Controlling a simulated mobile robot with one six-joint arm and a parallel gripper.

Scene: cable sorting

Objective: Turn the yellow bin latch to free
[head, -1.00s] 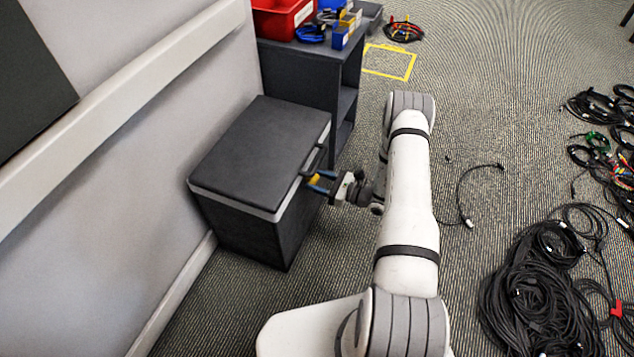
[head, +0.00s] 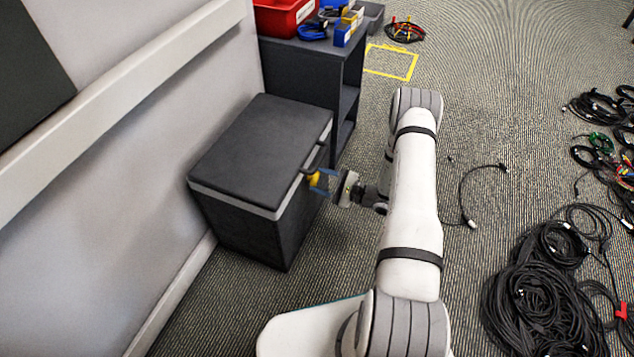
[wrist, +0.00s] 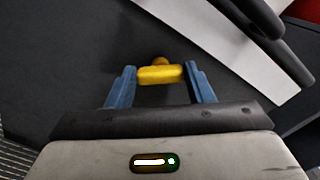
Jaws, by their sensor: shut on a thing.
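The yellow latch (head: 313,180) sits on the front face below the handle. My gripper (head: 322,181) has its blue fingers at the latch. In the wrist view my gripper (wrist: 160,82) is shut on the yellow latch (wrist: 160,74), one finger at each end. A rounded yellow part shows just behind the bar. The latch bar looks level between the fingers in the wrist view.
A dark shelf unit (head: 345,85) stands behind the bin, with a red bin (head: 285,17) and blue and yellow items on top. Yellow tape (head: 390,62) marks the floor. Coiled black cables (head: 540,290) lie at right. Carpet in front of the bin is clear.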

